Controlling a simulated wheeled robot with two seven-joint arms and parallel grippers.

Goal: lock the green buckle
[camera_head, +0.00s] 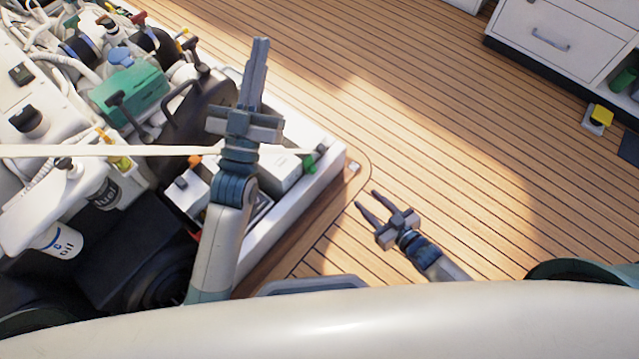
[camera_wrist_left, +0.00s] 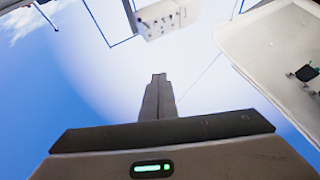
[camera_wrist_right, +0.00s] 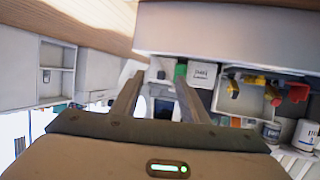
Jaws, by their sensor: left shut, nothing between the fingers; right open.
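A small green piece with a dark lever (camera_head: 309,162), which looks like the green buckle, sits at the right end of the white engine-bay edge in the head view. Whether it is locked I cannot tell. My left gripper (camera_head: 258,72) is shut and empty, raised above the bay and up-left of the buckle. In the left wrist view its closed fingers (camera_wrist_left: 158,80) point toward sky; a dark latch with a green spot (camera_wrist_left: 303,73) is on a pale panel at right. My right gripper (camera_head: 368,198) is open and empty over the deck, right of the buckle.
The engine bay at left holds a green engine block (camera_head: 135,92), an oil bottle (camera_head: 62,241), a fuel bottle (camera_head: 108,193) and several levers. Wooden deck (camera_head: 440,130) at right is free. Drawers (camera_head: 545,40) stand far right.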

